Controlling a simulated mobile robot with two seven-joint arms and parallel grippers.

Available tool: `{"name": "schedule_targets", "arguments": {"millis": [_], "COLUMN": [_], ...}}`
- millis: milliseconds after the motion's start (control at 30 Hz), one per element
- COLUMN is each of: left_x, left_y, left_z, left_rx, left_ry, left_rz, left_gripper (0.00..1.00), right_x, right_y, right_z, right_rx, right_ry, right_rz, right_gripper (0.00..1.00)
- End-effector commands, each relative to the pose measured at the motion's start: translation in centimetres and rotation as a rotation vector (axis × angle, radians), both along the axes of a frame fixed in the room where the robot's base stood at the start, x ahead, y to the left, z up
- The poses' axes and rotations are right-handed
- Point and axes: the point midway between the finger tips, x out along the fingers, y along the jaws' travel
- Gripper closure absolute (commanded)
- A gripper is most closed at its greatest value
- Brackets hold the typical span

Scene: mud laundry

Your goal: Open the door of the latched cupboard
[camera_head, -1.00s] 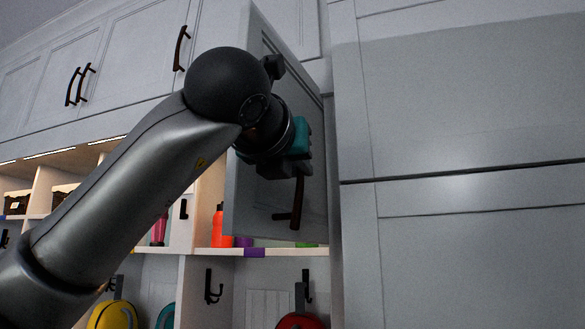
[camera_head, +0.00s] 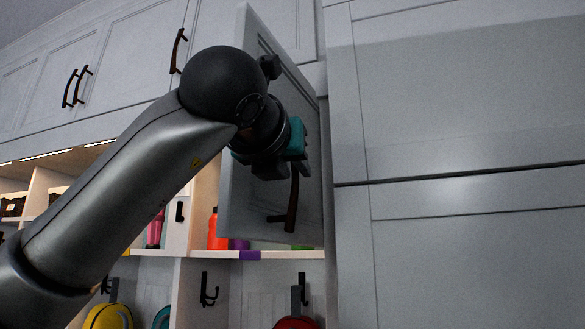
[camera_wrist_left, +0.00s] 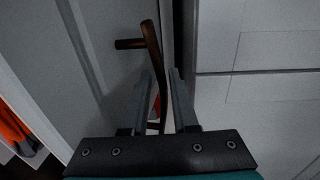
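The cupboard door (camera_head: 268,215) is a grey panel in the upper row, standing swung out from the cupboard front in the head view. Its dark bar handle (camera_head: 292,205) is near the lower edge. My left gripper (camera_head: 296,168) is at the handle's upper part, and the wrist partly hides the door. In the left wrist view, the handle (camera_wrist_left: 152,55) stands between the two fingers of my left gripper (camera_wrist_left: 163,85). A gap shows between the handle and the right finger, so the gripper looks open around it. My right gripper is not in view.
A tall grey cabinet (camera_head: 460,110) stands close on the right. Closed upper doors (camera_head: 125,60) with dark handles are on the left. Below, a shelf (camera_head: 215,254) holds an orange bottle (camera_head: 217,232), above hooks (camera_head: 208,288) and hanging bags.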

Motion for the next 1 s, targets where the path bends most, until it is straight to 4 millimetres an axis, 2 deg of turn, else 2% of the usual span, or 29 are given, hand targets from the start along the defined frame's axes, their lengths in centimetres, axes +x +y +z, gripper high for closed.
{"name": "schedule_targets", "arguments": {"millis": [167, 400, 600, 800, 1000], "left_x": [-2.6, -8.3, -12.2, -14.1, -14.5], "left_y": [0.7, 2.1, 3.0, 3.5, 3.6], "left_z": [-0.2, -0.2, -0.1, 0.0, 0.0], "left_rx": [0.000, -0.002, -0.002, -0.002, -0.002], "left_ry": [-0.006, -0.009, -0.007, -0.005, -0.003], "left_rz": [0.000, 0.001, 0.001, 0.002, 0.002], "left_gripper": [0.73, 0.73, 0.73, 0.73, 0.73], "right_x": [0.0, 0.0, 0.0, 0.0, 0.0], "right_y": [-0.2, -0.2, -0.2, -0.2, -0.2], "right_z": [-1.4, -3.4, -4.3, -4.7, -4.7], "right_rx": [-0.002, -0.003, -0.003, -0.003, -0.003], "right_ry": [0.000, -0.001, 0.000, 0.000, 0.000], "right_rz": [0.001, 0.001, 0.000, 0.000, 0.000], "right_gripper": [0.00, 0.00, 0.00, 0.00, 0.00]}}
